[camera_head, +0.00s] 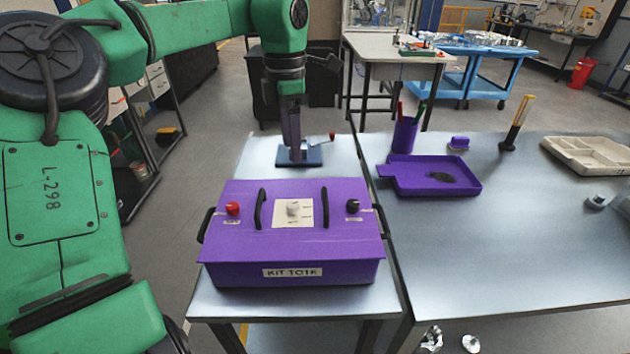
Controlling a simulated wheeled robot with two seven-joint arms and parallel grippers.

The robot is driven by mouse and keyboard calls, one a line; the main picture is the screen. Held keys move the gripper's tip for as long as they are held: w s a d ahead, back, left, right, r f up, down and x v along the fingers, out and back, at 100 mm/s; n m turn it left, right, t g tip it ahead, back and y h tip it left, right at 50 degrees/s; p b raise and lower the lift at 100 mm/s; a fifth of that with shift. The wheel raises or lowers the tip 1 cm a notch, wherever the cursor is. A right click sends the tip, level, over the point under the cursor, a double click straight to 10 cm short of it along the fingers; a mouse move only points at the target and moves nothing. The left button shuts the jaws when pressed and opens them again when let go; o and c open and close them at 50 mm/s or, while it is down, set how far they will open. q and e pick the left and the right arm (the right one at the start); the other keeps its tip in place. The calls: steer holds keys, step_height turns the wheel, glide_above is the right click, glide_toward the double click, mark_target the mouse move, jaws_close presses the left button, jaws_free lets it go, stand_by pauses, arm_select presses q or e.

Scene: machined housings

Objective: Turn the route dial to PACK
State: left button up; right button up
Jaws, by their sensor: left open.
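A purple box labelled KIT TOTE (230,270) stands on the near metal table. On its lid a pale round dial (293,207) sits on a white square plate (281,218). The small print around the dial is too small to read, so I cannot tell which position it points to. My left gripper (291,135) hangs from the green arm beyond the tote's far edge, pointing down and apart from the dial. It is open, though its fingers are hard to make out here. My right gripper is not in view.
A red knob (233,208), a black knob (352,206) and two upright black handles (260,208) flank the dial. A blue-based lever device (312,160) stands behind the tote. A purple tray (402,186) and pen cup (404,136) stand on the right table.

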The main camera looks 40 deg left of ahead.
arm_select(q)
glide_above(292, 204)
step_height(292, 204, down, 5)
step_height(292, 204, down, 8)
steer(key=shift+r+p, duration=0.1)
steer(key=shift+p, duration=0.7)
steer(key=shift+f, duration=0.55)
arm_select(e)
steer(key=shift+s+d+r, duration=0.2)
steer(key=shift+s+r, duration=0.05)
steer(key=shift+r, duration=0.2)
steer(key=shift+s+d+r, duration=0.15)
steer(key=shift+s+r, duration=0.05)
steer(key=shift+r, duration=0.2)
arm_select(q)
jaws_close()
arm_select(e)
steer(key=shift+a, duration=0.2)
